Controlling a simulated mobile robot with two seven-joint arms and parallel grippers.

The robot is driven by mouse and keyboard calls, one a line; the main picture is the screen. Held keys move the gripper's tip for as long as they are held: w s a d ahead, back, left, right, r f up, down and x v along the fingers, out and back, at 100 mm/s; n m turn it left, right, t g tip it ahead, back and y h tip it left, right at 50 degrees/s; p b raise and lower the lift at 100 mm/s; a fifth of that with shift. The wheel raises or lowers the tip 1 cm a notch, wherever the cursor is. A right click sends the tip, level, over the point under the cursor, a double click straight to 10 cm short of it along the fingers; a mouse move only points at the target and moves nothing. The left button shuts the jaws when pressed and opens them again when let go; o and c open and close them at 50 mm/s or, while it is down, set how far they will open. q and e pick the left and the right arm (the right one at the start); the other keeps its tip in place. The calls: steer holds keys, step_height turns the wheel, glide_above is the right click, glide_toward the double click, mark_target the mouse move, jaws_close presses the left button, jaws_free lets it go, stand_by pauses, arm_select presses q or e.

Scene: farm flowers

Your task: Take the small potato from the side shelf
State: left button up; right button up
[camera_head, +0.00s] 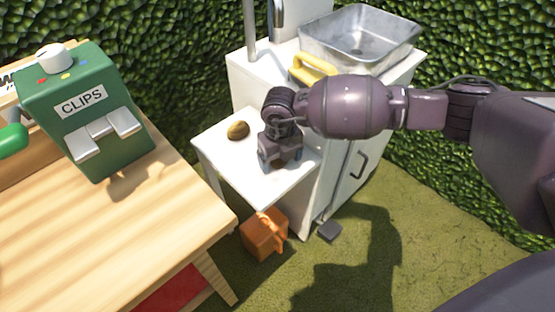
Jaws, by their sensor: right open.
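The small potato (238,130) is brown and roundish. It lies on the white side shelf (262,187), near its back left part. My right gripper (281,163) hangs over the shelf to the right of the potato, pointing down. It is apart from the potato and empty as far as I can see. Its fingertips are small and dark, and the gap between them is hard to make out. My left gripper does not show.
A white cabinet with a metal sink (362,40) and a yellow object (312,69) stands behind my right arm. A wooden table (110,235) with a green CLIPS dispenser (84,110) is at left. An orange box-like object (264,235) sits on the grass below the shelf.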

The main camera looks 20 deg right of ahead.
steer(key=shift+r, duration=0.1)
steer(key=c, duration=1)
